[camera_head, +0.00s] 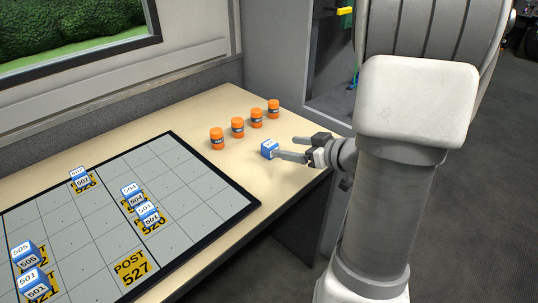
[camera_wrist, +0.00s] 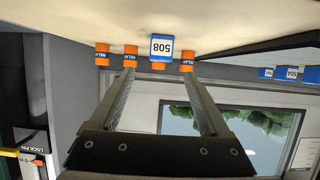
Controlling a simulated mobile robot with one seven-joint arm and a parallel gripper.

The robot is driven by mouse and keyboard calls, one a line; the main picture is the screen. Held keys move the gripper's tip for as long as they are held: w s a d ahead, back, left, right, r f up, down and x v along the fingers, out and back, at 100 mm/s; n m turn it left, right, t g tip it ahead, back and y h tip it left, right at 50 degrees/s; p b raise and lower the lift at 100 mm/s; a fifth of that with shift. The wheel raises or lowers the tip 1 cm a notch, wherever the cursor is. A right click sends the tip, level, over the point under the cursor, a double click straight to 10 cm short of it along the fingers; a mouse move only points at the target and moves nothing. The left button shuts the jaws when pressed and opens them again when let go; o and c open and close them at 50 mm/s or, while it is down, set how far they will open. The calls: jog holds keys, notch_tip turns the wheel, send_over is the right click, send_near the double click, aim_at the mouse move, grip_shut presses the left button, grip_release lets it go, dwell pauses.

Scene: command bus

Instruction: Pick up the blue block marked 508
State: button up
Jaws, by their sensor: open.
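The blue block marked 508 (camera_wrist: 161,46) shows between and beyond my fingertips in the wrist view, its number upside down. In the head view the small blue block (camera_head: 268,149) stands on the bare table, just left of my gripper (camera_head: 286,147). My gripper (camera_wrist: 158,75) is open and empty, its two fingers spread and pointing toward the block. One fingertip looks close to the block in the head view; I cannot tell whether it touches.
Several orange-capped relay jars, one here (camera_head: 217,138), stand in a row behind the block. A dark-edged grid board (camera_head: 188,165) holds other numbered blue blocks, including 502 (camera_head: 79,176), and yellow POST labels (camera_head: 132,267). Bare table lies between board and block.

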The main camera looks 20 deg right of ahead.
aim_at(270, 144)
jog(key=b+x, duration=0.3)
jog(key=x, duration=0.5)
jog(key=shift+w+a, duration=0.1)
grip_shut()
